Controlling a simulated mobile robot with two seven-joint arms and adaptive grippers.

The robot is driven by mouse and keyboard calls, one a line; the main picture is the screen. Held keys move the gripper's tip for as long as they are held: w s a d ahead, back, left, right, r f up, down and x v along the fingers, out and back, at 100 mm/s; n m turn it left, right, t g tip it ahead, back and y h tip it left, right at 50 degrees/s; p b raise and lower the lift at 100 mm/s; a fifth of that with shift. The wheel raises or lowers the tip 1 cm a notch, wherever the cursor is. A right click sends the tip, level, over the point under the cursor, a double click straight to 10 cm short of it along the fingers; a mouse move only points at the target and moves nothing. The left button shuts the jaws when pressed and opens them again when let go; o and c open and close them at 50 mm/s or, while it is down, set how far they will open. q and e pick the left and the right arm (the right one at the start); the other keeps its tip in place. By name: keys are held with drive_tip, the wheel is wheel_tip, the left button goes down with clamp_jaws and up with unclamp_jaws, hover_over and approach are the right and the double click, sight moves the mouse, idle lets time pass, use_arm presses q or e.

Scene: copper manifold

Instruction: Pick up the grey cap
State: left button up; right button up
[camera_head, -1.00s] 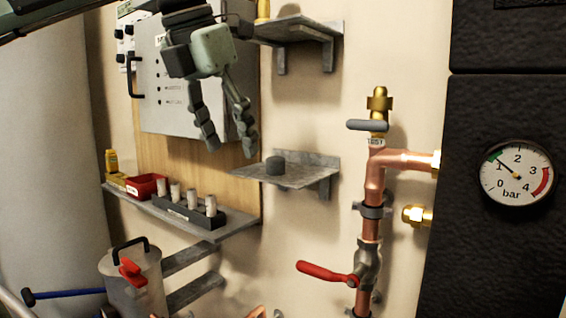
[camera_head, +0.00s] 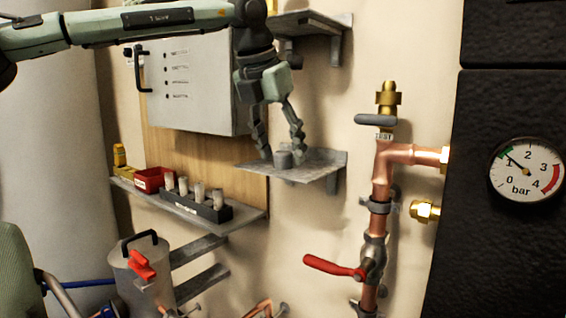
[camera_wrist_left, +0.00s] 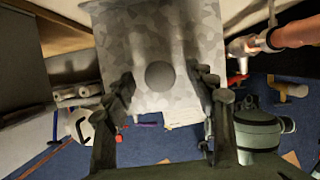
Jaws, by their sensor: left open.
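The grey cap (camera_head: 284,159) is a short dark cylinder standing on a small grey metal wall shelf (camera_head: 318,167). My left gripper (camera_head: 282,158) points down over the shelf with its two fingers spread, one on each side of the cap. In the left wrist view the cap (camera_wrist_left: 160,76) is a round grey disc on the mottled shelf (camera_wrist_left: 130,35), centred between the open fingertips (camera_wrist_left: 168,80). I see a gap on both sides of the cap there. My right gripper is not in view.
A copper pipe (camera_head: 380,180) with a red lever (camera_head: 333,266) stands right of the shelf. A grey box (camera_head: 190,85) hangs behind at left. A lower shelf (camera_head: 245,218) holds a red bin (camera_head: 153,179) and several pale cylinders. Another shelf (camera_head: 318,22) is above.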

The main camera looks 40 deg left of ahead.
use_arm(q)
drive_tip(key=shift+f, duration=0.2)
drive_tip(key=c, duration=0.9)
drive_tip(key=shift+r, duration=0.1)
